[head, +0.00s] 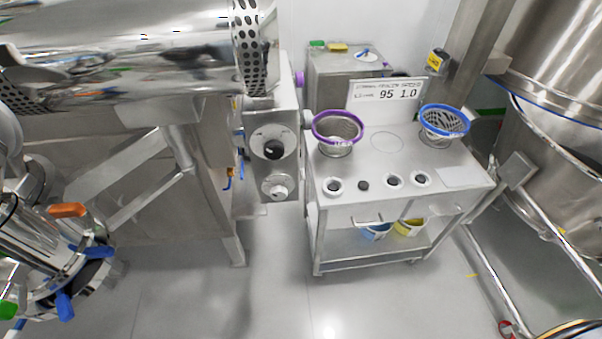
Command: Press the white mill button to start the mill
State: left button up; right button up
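A white round control (278,187) sits low on the front of a grey steel control box (286,110), left of the cart. It looks like the white mill button, but its label is too small to read. A black round knob (273,149) sits above it on the same box. Nothing touches or covers the white control. Neither of my grippers can be made out in the head view.
A steel cart (400,165) right of the box carries a purple-rimmed sieve (338,128), a blue-rimmed sieve (444,121) and a display (384,94). A large steel drum (130,50) overhangs at upper left. Floor (275,290) in front is clear.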

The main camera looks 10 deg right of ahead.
grip_shut()
jog(key=shift+d, duration=0.15)
dwell(0.9)
